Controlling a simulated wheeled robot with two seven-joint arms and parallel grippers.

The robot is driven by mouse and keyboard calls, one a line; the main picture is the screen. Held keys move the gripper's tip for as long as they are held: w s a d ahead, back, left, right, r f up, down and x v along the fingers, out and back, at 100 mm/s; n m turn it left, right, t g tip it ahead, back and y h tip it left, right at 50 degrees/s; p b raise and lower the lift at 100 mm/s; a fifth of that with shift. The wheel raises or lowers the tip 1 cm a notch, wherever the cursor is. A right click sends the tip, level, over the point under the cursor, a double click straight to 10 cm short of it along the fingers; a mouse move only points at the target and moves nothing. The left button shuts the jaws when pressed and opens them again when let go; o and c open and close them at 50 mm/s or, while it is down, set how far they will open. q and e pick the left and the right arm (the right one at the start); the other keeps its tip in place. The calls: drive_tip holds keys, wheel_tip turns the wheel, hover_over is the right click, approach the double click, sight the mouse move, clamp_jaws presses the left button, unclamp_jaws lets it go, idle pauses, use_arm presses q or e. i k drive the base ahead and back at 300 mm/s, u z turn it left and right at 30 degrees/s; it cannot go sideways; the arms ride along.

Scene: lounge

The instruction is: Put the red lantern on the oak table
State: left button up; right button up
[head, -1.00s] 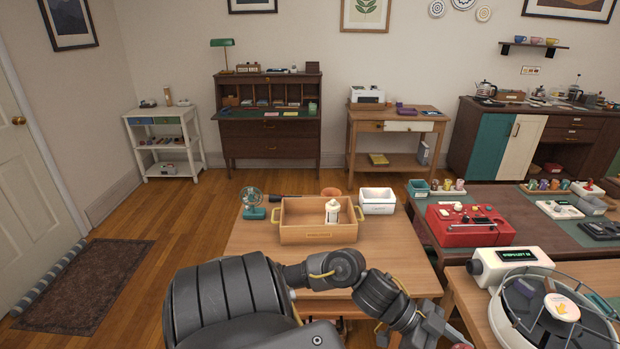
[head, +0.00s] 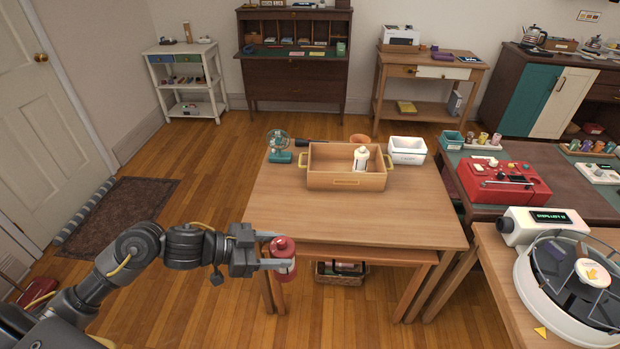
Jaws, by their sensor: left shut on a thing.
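My left gripper (head: 274,265) is shut on the red lantern (head: 284,254), a small red cylinder with a rounded top. It holds the lantern upright at the near left edge of the oak table (head: 420,215). The lantern overlaps the table's front edge in the picture; I cannot tell its exact height against the top. The near part of the tabletop is bare. My right gripper is not in view.
On the table's far half stand a wooden box (head: 346,181) with a white bottle (head: 361,159), a teal fan (head: 279,147), a white bin (head: 407,150) and a terracotta pot (head: 360,139). A basket (head: 340,273) sits beneath. A turntable device (head: 570,285) stands at right.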

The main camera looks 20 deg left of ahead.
sight(320, 200)
drive_tip(key=i, duration=1)
